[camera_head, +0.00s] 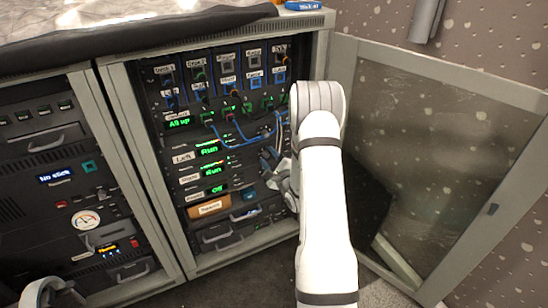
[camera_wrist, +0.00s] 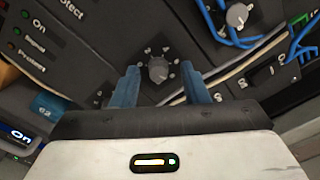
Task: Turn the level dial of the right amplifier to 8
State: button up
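In the wrist view a dark grey round dial (camera_wrist: 157,70) with a ring of small marks sits on a black panel. My gripper (camera_wrist: 159,74) is open, with one blue finger on each side of the dial and a gap to it on both sides. The numbers around the dial are too small to read. One row is labelled Left (camera_head: 183,158); the labels below are hard to read.
Blue cables (camera_head: 236,140) hang across the rack just above my gripper, and blue cables (camera_wrist: 290,45) show at the wrist view's right. The rack door (camera_head: 440,150) stands open at the right. A second rack (camera_head: 70,190) stands at the left.

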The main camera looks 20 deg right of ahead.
jog(key=s+p, duration=0.2)
jog(key=s, duration=0.5)
jog(key=shift+s, duration=0.4)
jog(key=shift+d, duration=0.1)
